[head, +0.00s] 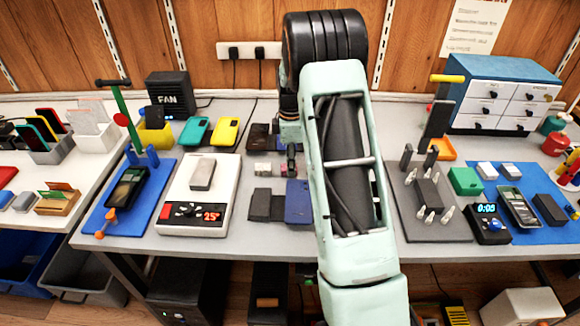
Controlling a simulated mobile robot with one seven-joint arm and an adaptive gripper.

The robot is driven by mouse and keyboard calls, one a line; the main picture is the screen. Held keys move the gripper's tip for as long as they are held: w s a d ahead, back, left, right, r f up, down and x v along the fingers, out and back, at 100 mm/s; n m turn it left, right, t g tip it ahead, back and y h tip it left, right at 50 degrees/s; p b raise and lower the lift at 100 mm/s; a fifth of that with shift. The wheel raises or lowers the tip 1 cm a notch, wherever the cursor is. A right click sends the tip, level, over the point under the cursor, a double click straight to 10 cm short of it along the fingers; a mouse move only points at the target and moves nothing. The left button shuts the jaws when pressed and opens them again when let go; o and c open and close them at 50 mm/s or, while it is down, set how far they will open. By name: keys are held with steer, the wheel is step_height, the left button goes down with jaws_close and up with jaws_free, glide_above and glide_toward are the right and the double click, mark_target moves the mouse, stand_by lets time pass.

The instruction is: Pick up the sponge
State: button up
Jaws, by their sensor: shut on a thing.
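My gripper (291,160) points down over the middle of the table, left of my forearm. Only a small dark part of it shows, and its fingers are mostly hidden. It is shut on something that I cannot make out. I cannot pick out the sponge for certain. A small white item with a reddish mark (264,170) lies just left of the gripper. A dark block (266,205) and a blue block (298,203) lie below it in the picture.
A white scale (170,215) bearing a grey slab and a blue mat (108,218) lie to the left. Teal (195,131) and yellow (226,133) cases lie behind. A dark fixture plate (455,228) and a drawer cabinet (505,95) stand right. My forearm hides the table's centre.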

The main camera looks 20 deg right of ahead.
steer(key=shift+r, duration=0.55)
step_height(320, 180, up, 2)
steer(key=shift+r, duration=0.25)
steer(key=s+a+r, duration=0.7)
steer(key=s+r, duration=0.2)
steer(key=s, duration=0.3)
steer(key=shift+r+p, duration=0.2)
steer(key=shift+p, duration=0.1)
steer(key=shift+c, duration=1.4)
